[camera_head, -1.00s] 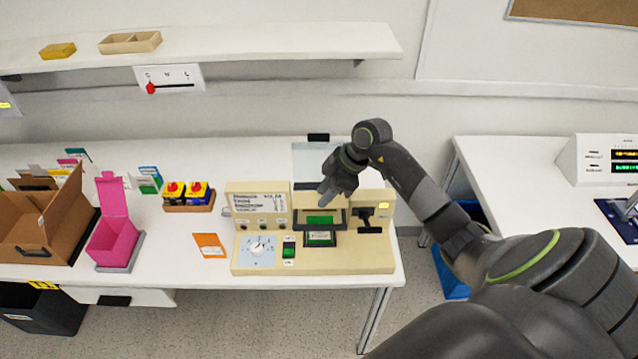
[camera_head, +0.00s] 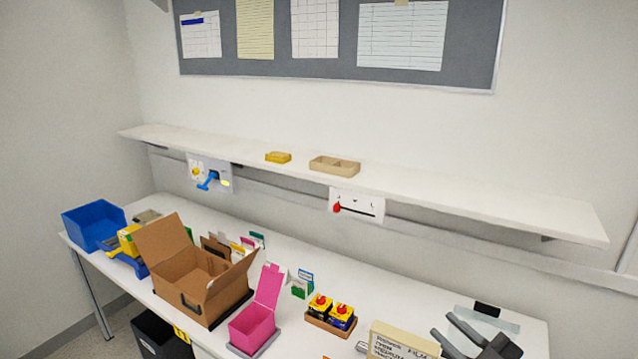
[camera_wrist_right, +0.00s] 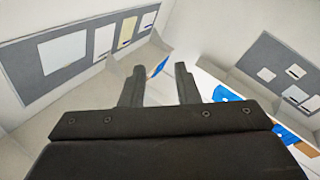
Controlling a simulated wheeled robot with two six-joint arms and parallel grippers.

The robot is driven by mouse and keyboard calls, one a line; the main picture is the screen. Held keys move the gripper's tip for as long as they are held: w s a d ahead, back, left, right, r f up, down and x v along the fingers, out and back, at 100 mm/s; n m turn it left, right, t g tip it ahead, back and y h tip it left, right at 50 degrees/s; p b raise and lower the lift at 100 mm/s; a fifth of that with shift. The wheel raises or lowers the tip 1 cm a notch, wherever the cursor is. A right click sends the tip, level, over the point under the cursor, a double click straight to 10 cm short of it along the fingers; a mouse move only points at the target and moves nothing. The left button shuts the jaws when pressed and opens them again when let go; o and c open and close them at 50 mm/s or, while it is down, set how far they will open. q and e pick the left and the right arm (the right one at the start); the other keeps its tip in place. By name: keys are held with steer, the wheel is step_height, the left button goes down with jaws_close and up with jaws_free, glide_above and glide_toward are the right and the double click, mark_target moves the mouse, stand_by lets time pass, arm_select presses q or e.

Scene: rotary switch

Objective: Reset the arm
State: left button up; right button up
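My right gripper (camera_head: 452,334) shows at the bottom right of the head view, above the right end of the white table. Its two dark fingers are spread with a gap between them. In the right wrist view the gripper (camera_wrist_right: 159,86) is also open, with nothing between the fingers. The beige switch panel (camera_head: 402,342) shows only its top left part at the bottom edge of the head view, to the left of the gripper. Its rotary dial is out of the frame. My left gripper is not in view.
On the table (camera_head: 335,285) stand a cardboard box (camera_head: 205,290), a pink box (camera_head: 252,325), a holder with red-topped blocks (camera_head: 330,322) and a blue bin (camera_head: 93,224). A white shelf (camera_head: 450,195) runs along the wall above. The wall above the shelf holds a grey board (camera_head: 268,70).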

steer(key=s+d+m+t+h, duration=0.45)
steer(key=d+m+h, duration=0.5)
steer(key=h, duration=0.25)
steer(key=s+d+f+m+g+h, duration=0.4)
steer(key=s+f+m+g+h, duration=0.1)
steer(key=f+h, duration=0.1)
steer(key=s+a+f+n+g+y, duration=0.15)
steer(key=s+a+f+g, duration=0.25)
steer(key=s+f+g, duration=0.45)
steer(key=s+a+f+g+y, duration=0.3)
steer(key=s+f+g, duration=0.15)
steer(key=s, duration=0.75)
step_height(320, 180, down, 30)
steer(key=d+b, duration=0.2)
steer(key=b, duration=0.3)
steer(key=s+a+f+g+b, duration=0.1)
steer(key=s+f+b, duration=0.1)
steer(key=s+f, duration=0.5)
steer(key=s+f+g+b, duration=0.1)
steer(key=s+f+b, duration=0.2)
steer(key=s+f, duration=0.5)
step_height(320, 180, down, 6)
steer(key=shift+a+f+y, duration=0.15)
steer(key=shift+a+y, duration=0.25)
steer(key=shift+y, duration=0.05)
